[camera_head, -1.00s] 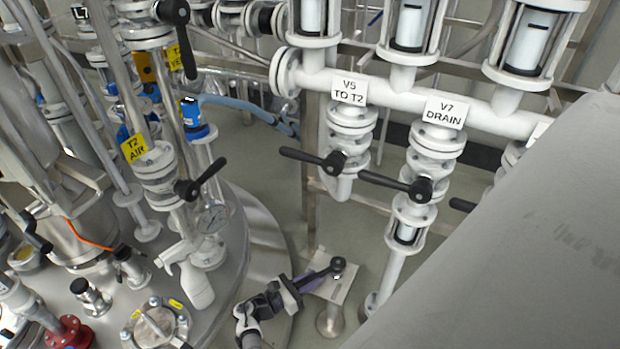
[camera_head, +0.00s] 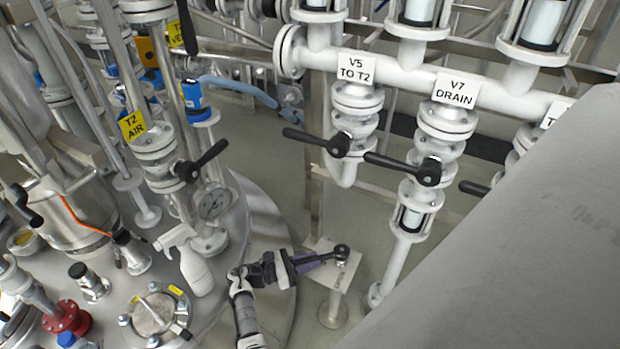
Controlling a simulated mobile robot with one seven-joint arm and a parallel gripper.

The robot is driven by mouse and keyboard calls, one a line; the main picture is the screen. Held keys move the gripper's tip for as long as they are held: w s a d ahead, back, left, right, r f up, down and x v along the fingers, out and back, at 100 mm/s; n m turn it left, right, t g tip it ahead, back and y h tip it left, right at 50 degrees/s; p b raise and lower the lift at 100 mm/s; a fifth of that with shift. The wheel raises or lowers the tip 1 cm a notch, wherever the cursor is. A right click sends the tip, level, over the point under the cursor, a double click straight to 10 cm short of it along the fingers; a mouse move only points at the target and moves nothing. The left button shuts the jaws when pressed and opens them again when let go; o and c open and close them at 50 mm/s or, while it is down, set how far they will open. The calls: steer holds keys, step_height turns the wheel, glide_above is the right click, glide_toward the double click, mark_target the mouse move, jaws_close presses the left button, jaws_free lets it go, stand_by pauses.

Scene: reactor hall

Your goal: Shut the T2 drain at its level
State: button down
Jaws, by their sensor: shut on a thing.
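A black lever (camera_head: 319,259) has its round hub (camera_head: 341,252) over a pale plate (camera_head: 324,272) on a short floor stand, low in the middle of the head view. No label is readable on this stand, so I cannot confirm it is the T2 drain. My gripper (camera_head: 291,266) comes in from the lower left and is shut on the lever's outer end, with a purple part showing beside it. The lever points left and slightly down in the picture. The jaws hide the lever's tip.
The round vessel platform (camera_head: 262,215) with a T2 AIR valve (camera_head: 187,171) and a white spray bottle (camera_head: 190,262) stands at left. V5 (camera_head: 338,145) and V7 DRAIN (camera_head: 429,172) levers stand above right. A grey panel (camera_head: 520,230) blocks the lower right.

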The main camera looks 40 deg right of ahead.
steer(key=c, duration=1.3)
jaws_free()
step_height(320, 180, up, 20)
steer(key=p, duration=0.4)
